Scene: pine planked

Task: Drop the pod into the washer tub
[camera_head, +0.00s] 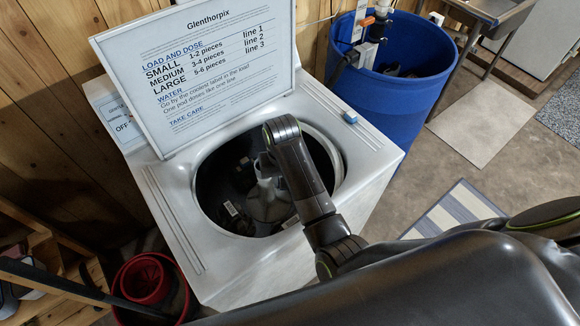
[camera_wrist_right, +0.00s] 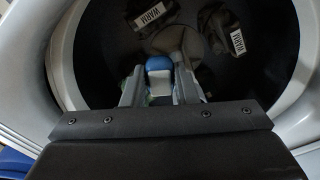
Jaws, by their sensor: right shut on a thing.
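The washer's round tub (camera_head: 222,165) is open, with dark laundry pieces (camera_head: 234,216) around a pale central post (camera_head: 268,204). In the right wrist view two pieces carry "WARM" labels, one being a dark cloth (camera_wrist_right: 221,32). My right gripper (camera_wrist_right: 160,72) is shut on the pod (camera_wrist_right: 159,66), a small blue and white piece with some green. My right arm reaches in over the tub opening, so the gripper and pod are above or just inside it; the exact height is unclear. In the head view the arm hides the pod. My left gripper is not in view.
The raised lid (camera_head: 200,60) stands behind the tub with printed load instructions. A blue barrel (camera_head: 415,100) stands behind right, a red bucket (camera_head: 145,280) at front left.

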